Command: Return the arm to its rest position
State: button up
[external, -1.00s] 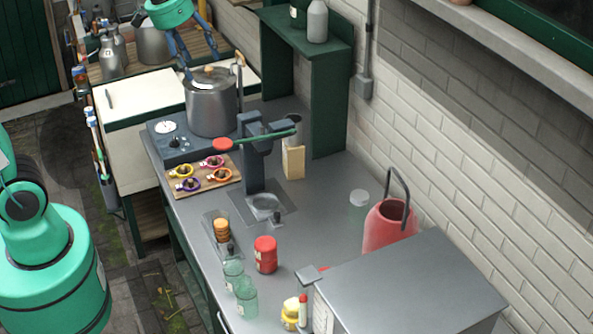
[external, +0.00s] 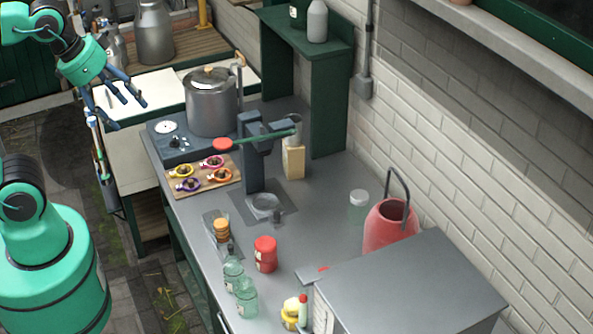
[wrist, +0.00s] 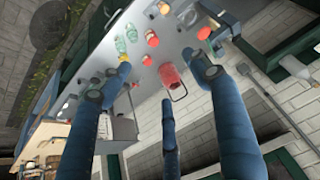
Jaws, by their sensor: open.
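My gripper (external: 122,97) is at the upper left of the external view, above the white worktop left of the steel pot. Its dark blue fingers are spread open with nothing between them. In the wrist view the fingers (wrist: 165,95) reach across the picture, and the grey counter shows beyond them. My arm comes in from the left edge at the top of the external view. The part of it between my gripper and my green base is out of the picture.
A steel pot (external: 211,108) stands on a dark burner unit at the counter's far end. A dark lever press (external: 254,160), a red canister (external: 265,254), glass jars (external: 245,297) and a red can with a handle (external: 391,228) stand on the counter. A green shelf (external: 328,105) rises behind.

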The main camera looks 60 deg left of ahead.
jog(key=shift+f, duration=0.1)
dwell(0.3)
notch_tip(320, 180, down, 16)
jog(key=b, duration=1.6)
jog(key=shift+f, duration=0.15)
